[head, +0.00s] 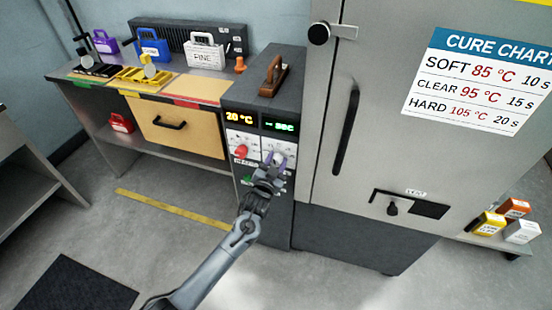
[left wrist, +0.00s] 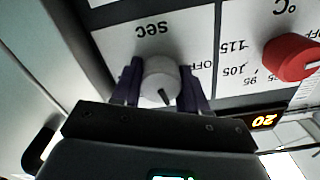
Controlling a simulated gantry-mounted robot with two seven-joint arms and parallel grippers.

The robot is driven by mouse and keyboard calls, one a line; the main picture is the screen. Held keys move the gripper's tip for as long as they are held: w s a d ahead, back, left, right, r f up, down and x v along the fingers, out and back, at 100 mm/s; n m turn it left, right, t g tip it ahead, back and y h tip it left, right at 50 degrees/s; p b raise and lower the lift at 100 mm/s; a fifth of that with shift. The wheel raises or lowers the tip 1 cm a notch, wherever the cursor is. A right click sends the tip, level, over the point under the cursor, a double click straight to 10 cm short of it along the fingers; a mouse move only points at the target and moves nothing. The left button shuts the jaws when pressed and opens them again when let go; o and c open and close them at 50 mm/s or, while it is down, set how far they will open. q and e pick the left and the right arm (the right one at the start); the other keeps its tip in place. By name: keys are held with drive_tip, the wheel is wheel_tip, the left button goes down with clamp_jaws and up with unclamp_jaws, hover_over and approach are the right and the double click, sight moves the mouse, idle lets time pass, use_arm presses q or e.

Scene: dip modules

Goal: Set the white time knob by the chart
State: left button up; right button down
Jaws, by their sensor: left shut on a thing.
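The white time knob (left wrist: 160,78) sits on the panel marked SEC in the left wrist view, its dark pointer line toward the picture's bottom. The purple fingers of my left gripper (head: 275,160) are shut on it, one on each side; they also show in the left wrist view (left wrist: 160,84). The time display (head: 279,124) shows dashes and "sec". The cure chart (head: 485,82) on the grey cabinet reads SOFT 85 °C 10 s, CLEAR 95 °C 15 s, HARD 105 °C 20 s. My right gripper is not in view.
The red temperature knob (head: 241,152) is left of my gripper, below the display reading 20 °C (head: 239,117). The grey cabinet door (head: 345,110) stands close on the right.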

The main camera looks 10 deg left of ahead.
use_arm(q)
drive_tip(key=shift+m+p, duration=0.35)
drive_tip(key=shift+m, duration=0.65)
drive_tip(key=o, duration=1.1)
drive_tip(key=shift+c, duration=0.2)
